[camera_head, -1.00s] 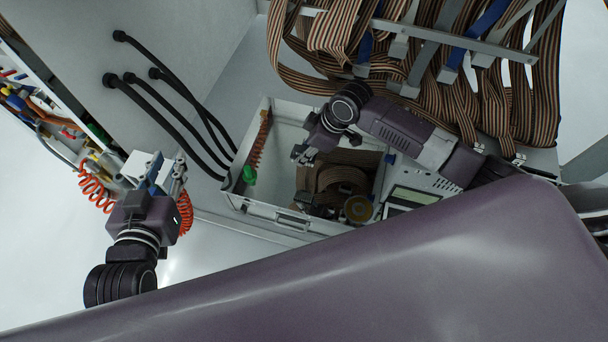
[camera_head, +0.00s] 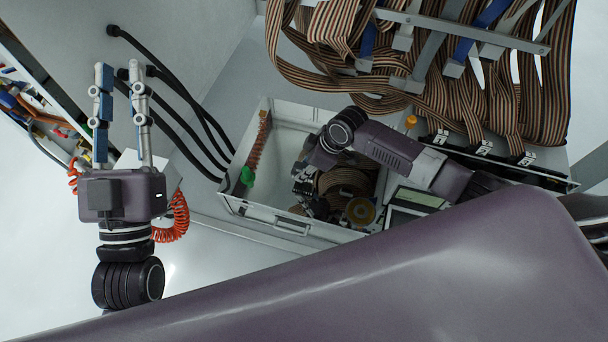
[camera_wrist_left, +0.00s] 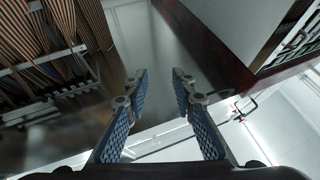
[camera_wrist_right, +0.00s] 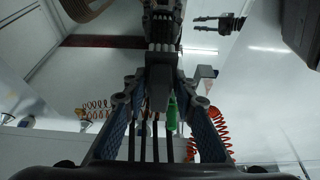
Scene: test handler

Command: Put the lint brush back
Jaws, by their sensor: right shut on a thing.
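My right gripper (camera_head: 303,186) reaches down into the open light-grey drawer (camera_head: 262,213), over its middle. In the right wrist view its fingers (camera_wrist_right: 162,82) are shut on a dark, narrow thing, which looks like the lint brush (camera_wrist_right: 158,88). The brush is mostly hidden by the gripper in the head view, and I cannot tell whether it touches the drawer floor. My left gripper (camera_head: 121,75) is open and empty, up in front of the grey wall at the left. In the left wrist view its fingers (camera_wrist_left: 160,75) stand apart with nothing between them.
The drawer holds a green thing (camera_head: 247,176), an orange coil (camera_head: 259,140), brown ribbon cable (camera_head: 345,178) and a yellowish roll (camera_head: 360,211). Striped ribbon cables (camera_head: 440,100) hang at the upper right. Black hoses (camera_head: 180,88) run along the left wall.

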